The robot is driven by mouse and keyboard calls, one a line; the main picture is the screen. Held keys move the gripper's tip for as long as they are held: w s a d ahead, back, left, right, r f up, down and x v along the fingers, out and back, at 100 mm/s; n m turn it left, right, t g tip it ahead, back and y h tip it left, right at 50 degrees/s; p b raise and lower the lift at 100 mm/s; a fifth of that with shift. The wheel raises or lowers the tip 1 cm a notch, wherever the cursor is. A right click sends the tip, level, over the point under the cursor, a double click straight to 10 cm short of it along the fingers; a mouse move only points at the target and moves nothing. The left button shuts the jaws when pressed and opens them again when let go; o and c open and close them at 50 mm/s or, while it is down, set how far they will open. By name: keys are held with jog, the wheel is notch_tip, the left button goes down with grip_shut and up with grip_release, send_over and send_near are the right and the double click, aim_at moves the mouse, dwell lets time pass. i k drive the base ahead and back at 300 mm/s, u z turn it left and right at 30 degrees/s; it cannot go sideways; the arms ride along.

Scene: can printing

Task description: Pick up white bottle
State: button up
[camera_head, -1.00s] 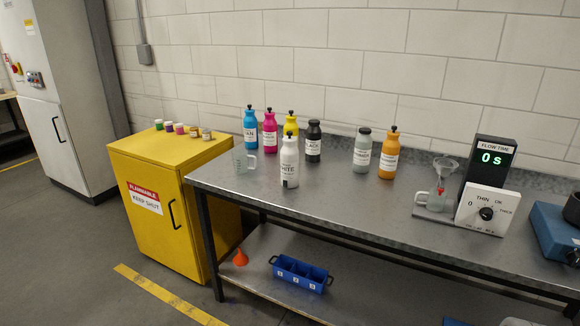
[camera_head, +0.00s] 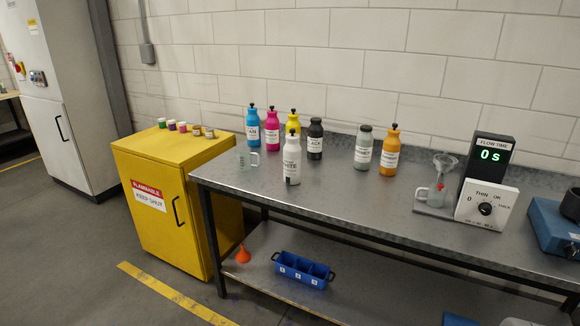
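The white bottle (camera_head: 292,160) stands upright on the metal workbench (camera_head: 345,205), near its front edge at the left. It has a black cap and a label with dark lettering. It stands in front of the other bottles, with the yellow bottle (camera_head: 293,121) partly hidden behind it. My gripper is not in view.
Cyan (camera_head: 253,128), magenta (camera_head: 272,130), black (camera_head: 315,140), grey (camera_head: 363,150) and orange (camera_head: 390,155) bottles stand behind. A flow timer (camera_head: 487,170) stands right. The bench between is clear. A yellow cabinet (camera_head: 160,200) adjoins at left.

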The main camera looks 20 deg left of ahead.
aim_at(292, 150)
jog(key=u, duration=0.15)
jog(key=k, duration=0.2)
jog(key=z, duration=0.15)
jog(key=i, duration=1.05)
jog(key=u, duration=1.1)
jog(key=i, duration=0.75)
jog(key=u, duration=1.15)
jog(key=i, duration=0.65)
